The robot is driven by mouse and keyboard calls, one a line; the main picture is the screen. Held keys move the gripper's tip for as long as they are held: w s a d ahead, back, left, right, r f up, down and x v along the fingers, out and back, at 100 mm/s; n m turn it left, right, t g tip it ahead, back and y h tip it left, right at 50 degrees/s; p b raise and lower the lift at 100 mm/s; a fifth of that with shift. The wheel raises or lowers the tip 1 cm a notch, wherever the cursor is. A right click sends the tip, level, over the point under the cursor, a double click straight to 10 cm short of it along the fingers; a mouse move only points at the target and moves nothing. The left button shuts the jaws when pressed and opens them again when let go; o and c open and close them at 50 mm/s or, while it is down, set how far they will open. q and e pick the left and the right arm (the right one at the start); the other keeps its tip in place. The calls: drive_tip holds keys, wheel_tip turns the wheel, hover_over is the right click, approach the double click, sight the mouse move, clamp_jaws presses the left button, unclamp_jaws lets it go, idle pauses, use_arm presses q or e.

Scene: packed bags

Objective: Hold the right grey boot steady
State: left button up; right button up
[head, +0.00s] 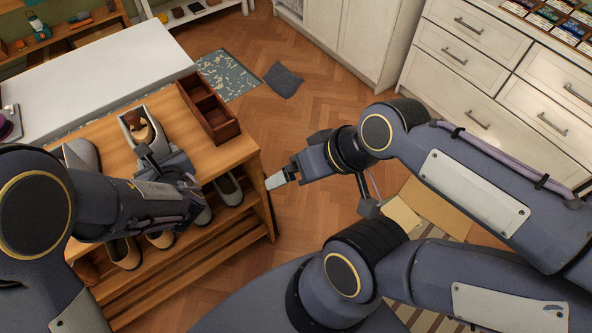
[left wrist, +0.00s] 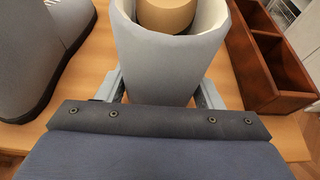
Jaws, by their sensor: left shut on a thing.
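The right grey boot (head: 158,136) stands upright on the wooden bench top, and a brown rounded thing (head: 142,131) shows inside its pale-lined opening. In the left wrist view the boot's shaft (left wrist: 170,68) rises between the two fingers of my left gripper (left wrist: 164,88). My left gripper (head: 152,155) is shut on the boot from the near side. The other grey boot (left wrist: 38,58) stands to its left, and partly shows in the head view (head: 83,155). My right gripper (head: 281,178) is off the bench's right edge, above the floor, with nothing seen in it.
A dark red wooden tray (head: 207,112) with compartments lies right of the boot on the bench (head: 246,146). Several shoes sit on the shelf below. A white table (head: 90,70) is behind. White drawers (head: 470,70) stand at right. Cardboard (head: 440,208) lies on the floor.

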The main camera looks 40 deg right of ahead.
idle(0.3)
use_arm(q)
drive_tip(key=o, duration=1.1)
drive_tip(key=shift+c, duration=0.2)
